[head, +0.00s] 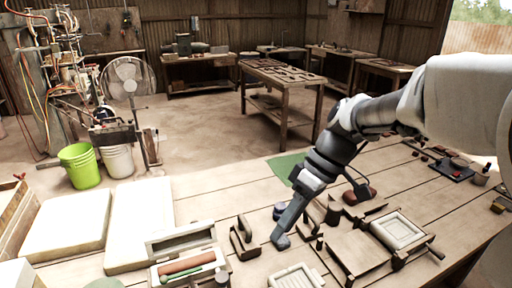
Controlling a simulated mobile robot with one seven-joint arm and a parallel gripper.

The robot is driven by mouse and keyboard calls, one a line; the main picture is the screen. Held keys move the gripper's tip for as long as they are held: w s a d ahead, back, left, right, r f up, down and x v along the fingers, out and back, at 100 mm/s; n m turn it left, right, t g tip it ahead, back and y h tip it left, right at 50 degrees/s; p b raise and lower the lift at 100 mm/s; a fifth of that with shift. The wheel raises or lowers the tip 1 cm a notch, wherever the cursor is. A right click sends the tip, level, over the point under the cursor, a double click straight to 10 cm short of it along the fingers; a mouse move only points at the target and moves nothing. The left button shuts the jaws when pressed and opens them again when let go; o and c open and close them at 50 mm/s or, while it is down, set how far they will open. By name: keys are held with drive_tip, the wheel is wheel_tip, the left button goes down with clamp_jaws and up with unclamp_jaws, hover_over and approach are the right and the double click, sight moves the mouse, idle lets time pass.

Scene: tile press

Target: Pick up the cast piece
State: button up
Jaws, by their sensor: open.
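My gripper (283,238) hangs low over the middle of the wooden table, pointing down and to the left. Its fingers are seen from the side and are small; it looks open and I see nothing held in it. A pale square piece with a raised border (296,277) lies at the bottom edge, partly cut off, a little in front of my gripper. Another pale square panel (397,231) sits inside a wooden frame to the right of my gripper. I cannot tell which of the two is the cast piece.
A wooden plank table (235,196) holds a dark bracket-like tool (243,238) left of my gripper. A box with rolled tools (187,267) and pale slabs (139,222) lie further left. A dark cylinder (333,213) stands close right of my gripper.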

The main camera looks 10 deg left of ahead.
drive_tip(key=w+a+f+n+g+y+b, duration=0.5)
drive_tip(key=f+b, duration=0.3)
drive_tip(key=f, duration=0.4)
drive_tip(key=n+g+y+b, duration=0.1)
drive_tip(key=n+y+b, duration=0.5)
drive_tip(key=n+b, duration=0.1)
approach(196, 258)
drive_tip(key=x, duration=0.3)
drive_tip(key=b+x, duration=0.1)
drive_tip(key=x, duration=0.2)
drive_tip(key=b+x, duration=0.1)
drive_tip(key=x, duration=0.3)
drive_tip(key=shift+f, duration=0.4)
clamp_jaws()
